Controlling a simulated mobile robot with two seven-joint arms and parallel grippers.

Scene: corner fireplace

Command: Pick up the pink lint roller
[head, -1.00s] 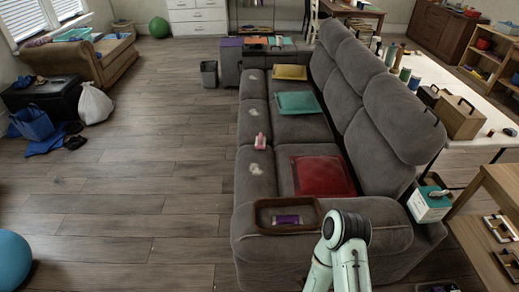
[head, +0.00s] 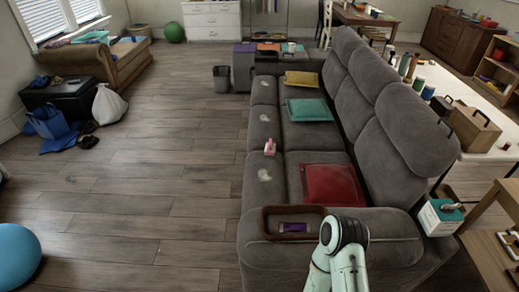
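A small pink object that looks like the lint roller (head: 270,147) lies on the front part of the grey sofa's (head: 375,135) seat, between whitish patches. Its fine shape is too small to tell. One pale green arm of mine with a dark joint shows at the bottom centre, in front of the sofa's near armrest. Neither gripper is in view, so their fingers cannot be seen.
A brown tray (head: 265,225) with a purple item (head: 293,227) sits on the near armrest.

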